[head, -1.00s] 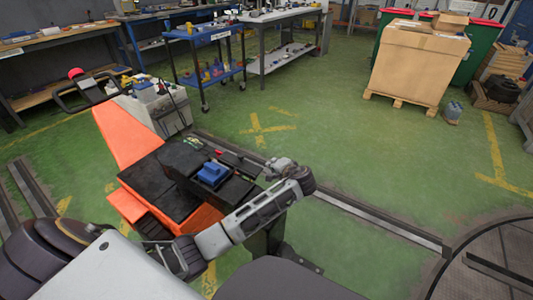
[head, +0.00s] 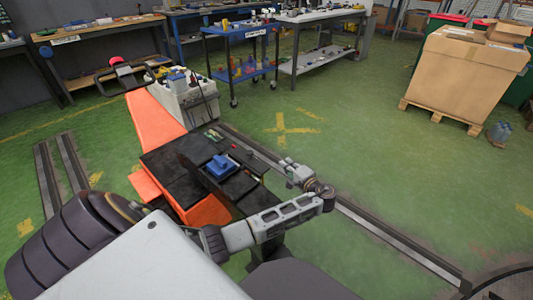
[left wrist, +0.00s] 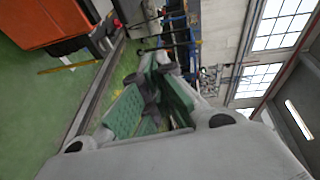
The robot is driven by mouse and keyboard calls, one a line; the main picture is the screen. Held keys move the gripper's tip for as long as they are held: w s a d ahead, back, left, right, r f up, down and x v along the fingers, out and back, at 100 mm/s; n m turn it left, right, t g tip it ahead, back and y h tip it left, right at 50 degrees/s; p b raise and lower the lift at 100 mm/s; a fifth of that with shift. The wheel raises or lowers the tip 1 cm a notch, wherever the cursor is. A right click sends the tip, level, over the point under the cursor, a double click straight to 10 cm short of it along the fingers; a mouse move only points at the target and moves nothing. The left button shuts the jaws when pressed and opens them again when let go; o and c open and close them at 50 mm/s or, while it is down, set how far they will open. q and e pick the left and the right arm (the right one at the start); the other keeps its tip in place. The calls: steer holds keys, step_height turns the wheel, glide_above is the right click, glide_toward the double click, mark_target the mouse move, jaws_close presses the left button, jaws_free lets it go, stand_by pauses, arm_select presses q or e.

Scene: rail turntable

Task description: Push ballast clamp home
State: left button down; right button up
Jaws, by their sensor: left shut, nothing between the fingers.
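An orange machine (head: 158,125) with a black deck (head: 167,168) stands on the rails. A blue block-like part (head: 221,165) sits on the deck, with a small red part (head: 234,147) just behind it. I cannot tell which part is the ballast clamp. My left gripper (head: 285,163) is right of the deck, apart from the blue part, with its tips pointing toward the machine's far side. In the left wrist view its green-padded fingers (left wrist: 157,72) meet at the tips with nothing held. The orange machine also shows there at upper left (left wrist: 45,22). My right gripper is out of view.
A rail (head: 385,228) runs along the floor to the turntable edge (head: 500,275) at lower right. A blue cart (head: 237,72) and workbenches stand behind. A pallet with a large carton (head: 468,75) is at upper right.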

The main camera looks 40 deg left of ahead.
mark_target(248, 159)
arm_select(q)
steer(key=shift+s+a+r+n+g+y, duration=0.15)
steer(key=shift+s+r+n+y, duration=0.1)
steer(key=shift+r+n+y, duration=0.15)
steer(key=shift+s+a+r+n+g+y, duration=0.15)
steer(key=shift+s+r+n+y, duration=0.15)
steer(key=shift+r, duration=0.2)
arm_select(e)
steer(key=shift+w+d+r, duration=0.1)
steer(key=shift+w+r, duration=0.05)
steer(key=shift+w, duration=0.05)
arm_select(q)
steer(key=shift+d, duration=0.1)
steer(key=a+f+b, duration=0.1)
steer(key=a+b, duration=0.1)
steer(key=a, duration=0.9)
steer(key=shift+a+b, duration=0.3)
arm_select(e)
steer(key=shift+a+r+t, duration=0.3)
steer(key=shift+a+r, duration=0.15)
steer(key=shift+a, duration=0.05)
